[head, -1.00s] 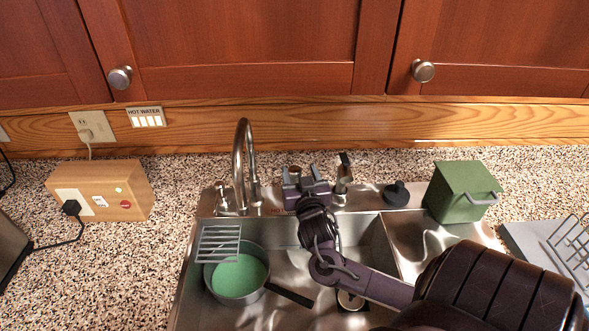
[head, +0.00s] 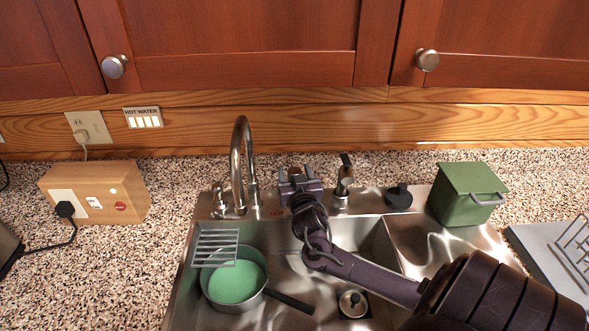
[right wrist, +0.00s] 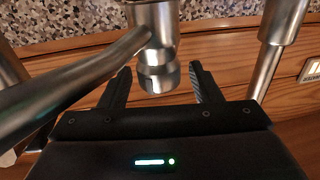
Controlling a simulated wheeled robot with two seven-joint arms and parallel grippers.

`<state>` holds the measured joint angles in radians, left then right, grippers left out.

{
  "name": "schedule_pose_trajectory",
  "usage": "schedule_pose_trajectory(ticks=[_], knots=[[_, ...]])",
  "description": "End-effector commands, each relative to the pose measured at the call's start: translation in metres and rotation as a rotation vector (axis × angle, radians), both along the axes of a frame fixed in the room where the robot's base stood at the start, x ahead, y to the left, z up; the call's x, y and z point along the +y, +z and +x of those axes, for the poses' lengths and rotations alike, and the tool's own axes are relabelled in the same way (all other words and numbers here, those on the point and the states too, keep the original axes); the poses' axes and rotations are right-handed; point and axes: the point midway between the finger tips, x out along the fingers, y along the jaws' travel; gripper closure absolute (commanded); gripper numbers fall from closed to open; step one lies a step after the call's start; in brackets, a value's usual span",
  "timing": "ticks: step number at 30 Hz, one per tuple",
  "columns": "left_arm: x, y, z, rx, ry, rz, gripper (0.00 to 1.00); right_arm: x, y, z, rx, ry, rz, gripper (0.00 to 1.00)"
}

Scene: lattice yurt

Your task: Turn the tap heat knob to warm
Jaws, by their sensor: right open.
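My right gripper (head: 298,173) is open at the back rim of the sink, right of the curved tap spout (head: 238,160). Its fingers point toward the wall. In the right wrist view the open fingers (right wrist: 160,85) stand on either side of a round metal knob (right wrist: 157,45) with a stepped end. I cannot tell whether they touch it. In the head view the gripper mostly hides this knob. A red "HOT" mark (head: 278,213) shows on the sink deck by the gripper. A "HOT WATER" panel (head: 143,118) with lit bars is on the wall. My left gripper is out of view.
A metal dispenser (head: 344,182) stands close right of the gripper, then a black stopper (head: 398,196) and a green box (head: 466,194). The sink holds a pot (head: 238,303) under a small rack (head: 215,248). A wooden box (head: 95,192) stands left.

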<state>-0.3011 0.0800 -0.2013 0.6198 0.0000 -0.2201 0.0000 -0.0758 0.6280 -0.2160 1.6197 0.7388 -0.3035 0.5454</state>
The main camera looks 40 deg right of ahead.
Motion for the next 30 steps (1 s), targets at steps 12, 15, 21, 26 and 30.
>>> schedule_pose_trajectory(ticks=[12, 15, 21, 26, 30], knots=[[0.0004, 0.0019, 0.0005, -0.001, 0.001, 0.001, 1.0, -0.0049, -0.0004, 0.0073, 0.001, 0.0, 0.001, 0.45], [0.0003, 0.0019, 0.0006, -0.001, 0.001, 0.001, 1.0, -0.0049, -0.0004, 0.0072, 0.001, 0.0, 0.001, 0.58], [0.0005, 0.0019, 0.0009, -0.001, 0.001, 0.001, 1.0, -0.0047, -0.0004, 0.0072, 0.001, 0.0, 0.001, 0.84], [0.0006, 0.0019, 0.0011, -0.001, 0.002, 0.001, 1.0, -0.0047, -0.0004, 0.0071, 0.001, 0.0, 0.001, 1.0], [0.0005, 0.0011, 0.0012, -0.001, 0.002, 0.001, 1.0, -0.0044, -0.0007, 0.0072, 0.0, -0.008, 0.001, 1.0]])
